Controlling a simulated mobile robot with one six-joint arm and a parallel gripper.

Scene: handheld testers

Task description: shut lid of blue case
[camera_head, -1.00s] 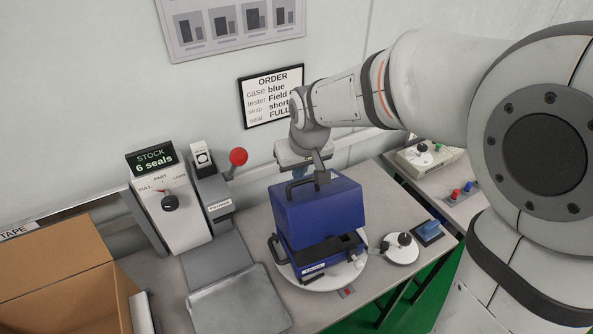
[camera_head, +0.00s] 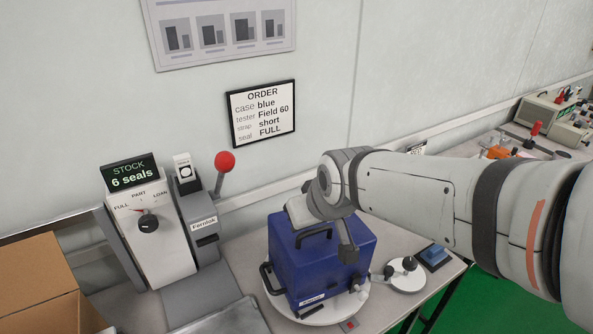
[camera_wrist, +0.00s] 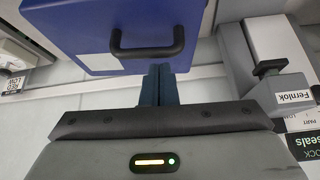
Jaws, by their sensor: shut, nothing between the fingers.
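The blue case (camera_head: 300,277) stands on a round white turntable (camera_head: 290,314). Its lid (camera_head: 345,236) is down, with a black handle on it, and no dark interior shows; I cannot tell whether it is fully flush. Another black handle is at the left of the case.
A seal dispenser (camera_head: 150,232) and a grey lever press (camera_head: 203,228) with a red knob stand to the left. A small white dial (camera_head: 405,276) and a blue pad (camera_head: 433,257) are to the right.

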